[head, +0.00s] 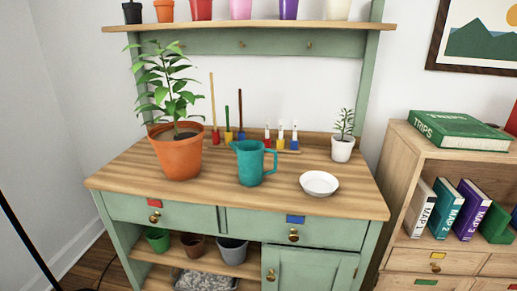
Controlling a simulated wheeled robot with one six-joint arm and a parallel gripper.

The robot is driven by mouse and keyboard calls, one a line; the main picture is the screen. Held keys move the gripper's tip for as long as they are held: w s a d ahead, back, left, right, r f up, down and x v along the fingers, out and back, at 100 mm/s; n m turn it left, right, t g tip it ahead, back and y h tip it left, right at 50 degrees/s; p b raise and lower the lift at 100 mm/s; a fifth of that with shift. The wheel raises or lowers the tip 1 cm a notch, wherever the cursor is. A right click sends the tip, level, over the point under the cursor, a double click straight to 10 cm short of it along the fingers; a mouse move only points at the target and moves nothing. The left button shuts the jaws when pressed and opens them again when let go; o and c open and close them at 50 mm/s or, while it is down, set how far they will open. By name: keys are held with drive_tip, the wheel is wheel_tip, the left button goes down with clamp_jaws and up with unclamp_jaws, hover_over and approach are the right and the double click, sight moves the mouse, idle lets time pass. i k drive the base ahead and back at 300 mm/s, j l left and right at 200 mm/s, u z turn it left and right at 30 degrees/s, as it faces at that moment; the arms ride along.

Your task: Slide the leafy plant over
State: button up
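A leafy plant (166,82) with many green leaves stands upright in a terracotta pot (178,155) on the left part of the wooden tabletop (215,185) in the head view. A smaller plant with sparse leaves stands in a white pot (343,149) at the back right of the tabletop. My gripper is not in view.
A teal jug (250,163) stands right of the terracotta pot, and a white bowl (319,184) lies further right. Small colored tools (228,130) stand at the back. An upper shelf (250,25) holds several pots. A bookcase (400,150) stands at right.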

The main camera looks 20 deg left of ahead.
sight(178, 144)
drive_tip(key=u, duration=1.55)
